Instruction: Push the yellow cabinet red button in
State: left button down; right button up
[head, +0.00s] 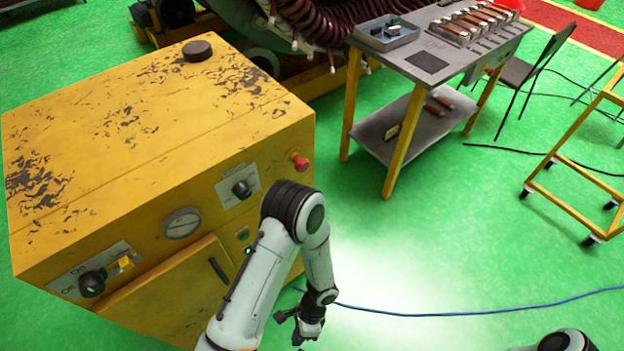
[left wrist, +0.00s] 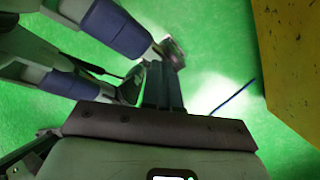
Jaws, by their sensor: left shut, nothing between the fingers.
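The yellow cabinet (head: 130,170) stands at the left of the head view, with chipped paint on its top. Its red button (head: 299,162) sticks out of the front face near the upper right corner. My left gripper (head: 303,335) hangs low in front of the cabinet, below and apart from the button. Its fingers are shut and empty; they also show in the left wrist view (left wrist: 163,88). The cabinet's edge (left wrist: 290,60) shows at the right there, but the button does not. My right gripper is not visible; only a bit of that arm shows at the bottom right.
The cabinet front also has a black knob (head: 241,189), a round gauge (head: 183,223) and a rotary switch (head: 92,283). A grey workbench (head: 425,62) stands behind. A yellow cart (head: 570,170) is at right. A blue cable (head: 440,314) crosses the open green floor.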

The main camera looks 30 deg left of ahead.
aim_at(304, 168)
pick_arm(q)
jog(key=w+a+r+m+t+y, duration=0.3)
jog(key=w+r+m+y, duration=0.2)
jog(key=w+r, duration=0.15)
jog(key=w+a+r+m+t+y, duration=0.2)
jog(key=w+r+m+y, duration=0.3)
jog(key=w, duration=0.3)
jog(key=w+d+r+t+y, duration=0.2)
jog(key=w+r, duration=0.1)
jog(key=r, duration=0.3)
jog(key=w+d+r+m+t+y, duration=0.1)
jog(key=w+d+r+t+y, duration=0.1)
jog(key=r, duration=0.5)
jog(key=w+d+r+m+t+y, duration=0.1)
jog(key=w+d+r+t, duration=0.1)
jog(key=w+r+t, duration=0.2)
notch_tip(304, 168, up, 4)
jog(key=shift+w+f+y, duration=0.25)
jog(key=shift+w+y, duration=0.05)
jog(key=shift+y, duration=0.1)
jog(key=shift+a, duration=0.1)
jog(key=p+x, duration=0.1)
jog(key=x, duration=1.3)
